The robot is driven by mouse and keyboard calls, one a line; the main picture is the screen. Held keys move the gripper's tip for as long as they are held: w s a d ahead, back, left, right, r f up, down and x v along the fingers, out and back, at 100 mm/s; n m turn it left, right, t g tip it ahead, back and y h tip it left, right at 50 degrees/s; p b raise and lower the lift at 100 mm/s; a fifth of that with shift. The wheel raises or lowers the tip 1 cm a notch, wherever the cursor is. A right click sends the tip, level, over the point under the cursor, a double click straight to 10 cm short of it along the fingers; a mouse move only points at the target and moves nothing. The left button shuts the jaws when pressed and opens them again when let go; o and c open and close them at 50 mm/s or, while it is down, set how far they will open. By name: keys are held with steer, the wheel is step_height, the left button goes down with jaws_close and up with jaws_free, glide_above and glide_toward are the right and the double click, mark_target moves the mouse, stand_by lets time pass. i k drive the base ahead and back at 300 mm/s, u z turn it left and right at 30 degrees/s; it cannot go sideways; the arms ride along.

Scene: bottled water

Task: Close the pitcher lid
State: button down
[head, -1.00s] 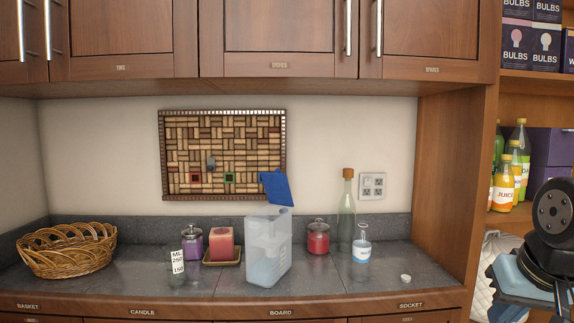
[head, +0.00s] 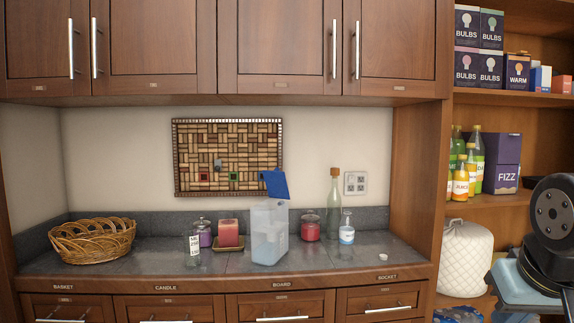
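The pitcher (head: 268,238) is a clear, tall container on the dark counter in the head view, a little right of the middle of the counter. It holds what looks like water. Its blue lid (head: 275,184) stands raised and open at the top right of the pitcher. My gripper is not in view; only part of my arm shows at the right edge, well apart from the pitcher.
On the counter (head: 130,262) are a wicker basket (head: 92,241), a measuring glass (head: 193,248), a red candle (head: 228,233), a red jar (head: 310,227), a green bottle (head: 334,210), a flask (head: 347,231) and a white cap (head: 383,257). Cabinets (head: 168,50) hang above.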

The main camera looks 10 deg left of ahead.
mark_target(275, 182)
steer(key=u, duration=0.35)
steer(key=i, duration=0.55)
steer(key=u, duration=0.45)
steer(key=i, duration=1.35)
steer(key=z, duration=0.6)
steer(key=k, duration=0.85)
steer(key=z, duration=0.25)
steer(key=i, duration=0.85)
steer(key=u, duration=0.1)
